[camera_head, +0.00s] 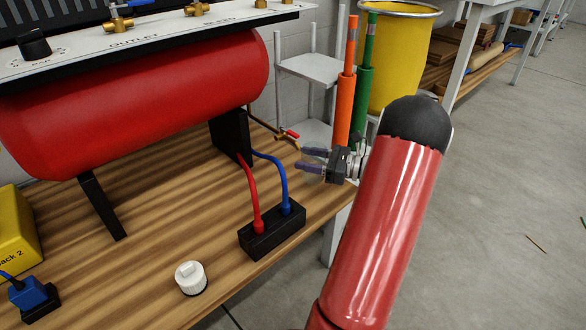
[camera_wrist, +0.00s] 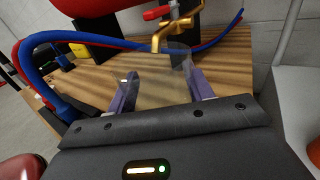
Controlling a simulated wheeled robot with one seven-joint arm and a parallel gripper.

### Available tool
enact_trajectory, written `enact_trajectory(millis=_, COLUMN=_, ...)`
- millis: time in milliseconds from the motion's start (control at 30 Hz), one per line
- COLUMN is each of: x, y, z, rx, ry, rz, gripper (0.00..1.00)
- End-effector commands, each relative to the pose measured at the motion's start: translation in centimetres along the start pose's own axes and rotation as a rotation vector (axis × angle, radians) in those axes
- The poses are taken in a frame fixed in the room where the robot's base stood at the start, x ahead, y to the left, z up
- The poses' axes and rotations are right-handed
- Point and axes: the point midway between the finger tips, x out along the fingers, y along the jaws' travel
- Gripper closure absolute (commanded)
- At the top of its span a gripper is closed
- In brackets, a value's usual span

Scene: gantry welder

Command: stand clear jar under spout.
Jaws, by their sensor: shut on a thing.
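The clear jar (camera_wrist: 163,82) shows faintly in the wrist view, between the two purple fingers of my gripper (camera_wrist: 160,92). My gripper is shut on it. The brass spout (camera_wrist: 163,38) with a red handle is just beyond the jar, and its tip overlaps the jar's far rim in the picture. I cannot tell whether the jar's base touches the wooden bench. In the head view my gripper (camera_head: 308,160) is at the bench's right edge, close to the spout (camera_head: 285,137).
A red tank (camera_head: 140,100) stands on the wooden bench (camera_head: 130,275). Red and blue hoses run into a black block (camera_head: 272,232) left of my arm. A white capped thing (camera_head: 190,277) sits near the front edge. Orange and green cylinders (camera_head: 345,95) stand behind my gripper.

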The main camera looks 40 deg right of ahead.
Motion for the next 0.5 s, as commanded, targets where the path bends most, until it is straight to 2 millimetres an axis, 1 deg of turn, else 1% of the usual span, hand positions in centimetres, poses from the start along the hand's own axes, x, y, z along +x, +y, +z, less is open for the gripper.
enact_trajectory(millis=33, x=1.1, y=0.1, z=-0.1, rx=-0.001, ry=0.000, rz=0.003, gripper=0.76)
enact_trajectory(millis=100, x=2.1, y=0.0, z=0.0, rx=-0.001, ry=0.000, rz=0.002, gripper=0.76)
enact_trajectory(millis=333, x=3.7, y=0.0, z=0.0, rx=-0.001, ry=0.000, rz=0.001, gripper=0.76)
enact_trajectory(millis=400, x=4.6, y=0.1, z=0.0, rx=-0.001, ry=-0.001, rz=0.002, gripper=0.76)
enact_trajectory(millis=500, x=4.4, y=0.0, z=-2.1, rx=0.004, ry=0.000, rz=-0.001, gripper=0.76)
